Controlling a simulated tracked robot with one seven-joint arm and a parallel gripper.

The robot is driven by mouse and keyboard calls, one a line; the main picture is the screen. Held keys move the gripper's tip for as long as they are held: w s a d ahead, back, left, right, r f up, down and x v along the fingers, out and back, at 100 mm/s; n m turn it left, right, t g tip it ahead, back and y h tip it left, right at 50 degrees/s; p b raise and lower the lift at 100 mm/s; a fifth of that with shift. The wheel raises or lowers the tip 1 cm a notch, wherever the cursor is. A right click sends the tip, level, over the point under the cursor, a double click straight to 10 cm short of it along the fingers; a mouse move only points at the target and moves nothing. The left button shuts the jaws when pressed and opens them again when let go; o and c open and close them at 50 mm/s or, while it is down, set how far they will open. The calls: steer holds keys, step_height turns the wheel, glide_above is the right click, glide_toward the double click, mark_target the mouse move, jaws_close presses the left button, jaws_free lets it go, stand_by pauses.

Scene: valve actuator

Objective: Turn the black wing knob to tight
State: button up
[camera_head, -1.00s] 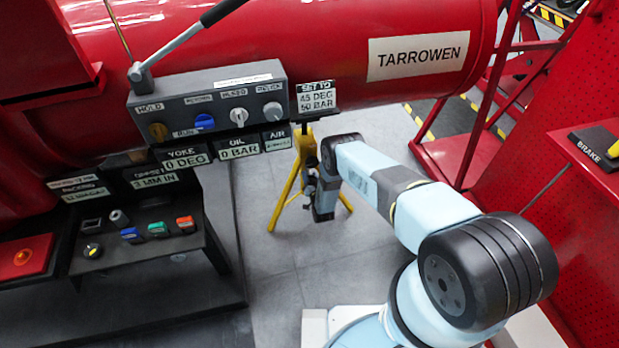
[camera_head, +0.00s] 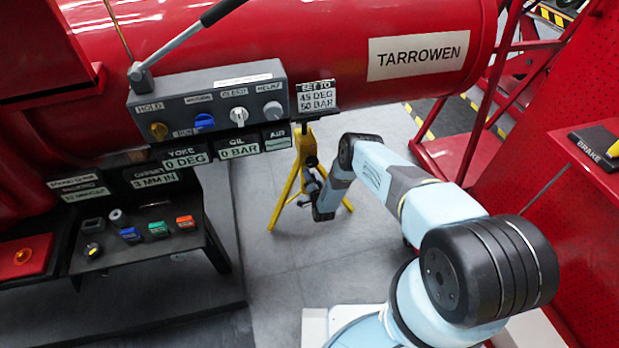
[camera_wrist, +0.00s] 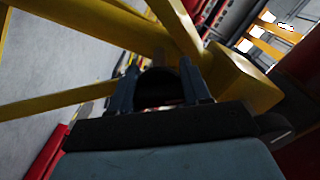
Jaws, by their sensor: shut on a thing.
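The black wing knob (camera_wrist: 158,90) shows as a dark shape between the two fingers in the wrist view, among yellow stand bars. My gripper (camera_wrist: 160,82) is shut on it, one finger on each side. Shadow hides the knob's wings and any tight marking. In the head view, my gripper (camera_head: 308,188) is small and beside the yellow stand (camera_head: 285,190), under the red cylinder. The knob itself cannot be made out clearly there.
A grey control box (camera_head: 210,108) with several knobs and a lever hangs on the red cylinder (camera_head: 330,45). A dark bench (camera_head: 150,285) with coloured buttons stands at left. Grey floor is clear around the stand.

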steer(key=m, duration=0.3)
steer(key=d+m, duration=0.1)
steer(key=m, duration=0.1)
steer(key=shift+f+m, duration=0.15)
steer(key=shift+m, duration=0.25)
stand_by(0.4)
steer(key=o, duration=0.9)
steer(key=shift+c, duration=0.2)
steer(key=shift+o, duration=0.9)
steer(key=shift+a, duration=0.2)
steer(key=shift+s, duration=0.1)
steer(key=v, duration=1.3)
steer(key=shift+s, duration=0.25)
